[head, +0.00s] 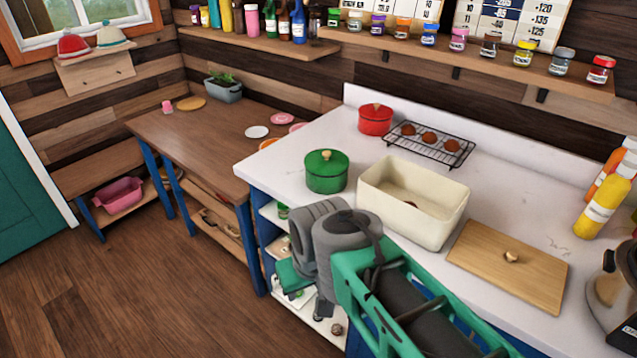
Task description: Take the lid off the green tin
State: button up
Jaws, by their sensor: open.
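The green tin (326,178) is a round pot on the white counter, near its left end. Its green lid (320,160) sits on top, with a small brass-coloured knob. My gripper (324,306) hangs low in front of the counter's front edge, below and in front of the green tin and apart from it. It is open, small in the picture and partly hidden by my arm, and I see nothing held in it.
A cream bin (445,218), open on top, stands right of the green tin. A wooden lid (510,262) lies on the counter. Behind are a red tin (376,120) and a wire rack (450,156) with round brown items. A wooden table (215,130) adjoins on the left.

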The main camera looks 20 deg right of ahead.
aim_at(322, 162)
jog(key=k, duration=0.65)
jog(key=u, duration=0.5)
jog(key=i, duration=1.65)
jog(key=z, duration=0.4)
